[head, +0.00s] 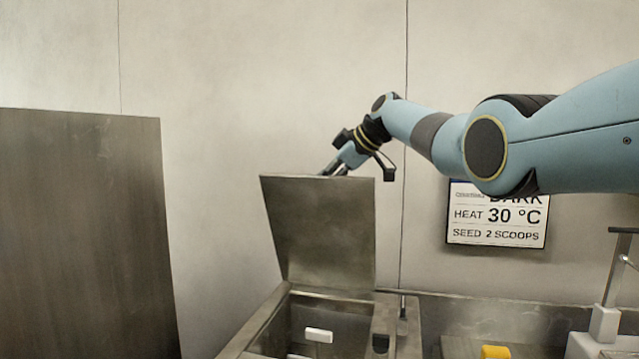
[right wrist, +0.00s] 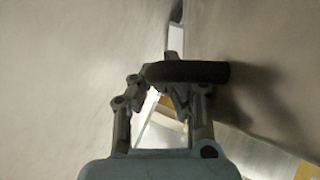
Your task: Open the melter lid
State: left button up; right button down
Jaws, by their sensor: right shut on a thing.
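The melter lid (head: 325,235) stands raised, close to upright, on the far side of the metal melter box (head: 262,322). The box's inside shows open below it. My right gripper (head: 338,168) is at the lid's top edge, and its fingertips are partly hidden behind the lid. In the right wrist view, my right gripper (right wrist: 165,90) is shut on a dark bar-shaped handle (right wrist: 190,72) that juts from the lid's face (right wrist: 255,60). My left gripper is not in view.
A white block (head: 318,335) lies inside the melter. A tall metal panel (head: 85,230) stands at the left. A sign (head: 497,215) reading heat 30 °C hangs on the back wall. A yellow object (head: 495,352) and a metal lever device (head: 608,300) are at the lower right.

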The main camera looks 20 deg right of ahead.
jog(key=shift+w+d+r, duration=0.3)
jog(key=shift+w+r, duration=0.1)
jog(key=c, duration=1.7)
grip_release()
jog(key=shift+o, duration=0.4)
jog(key=shift+f, duration=0.15)
jog(key=v, duration=1.2)
jog(key=shift+f, duration=0.15)
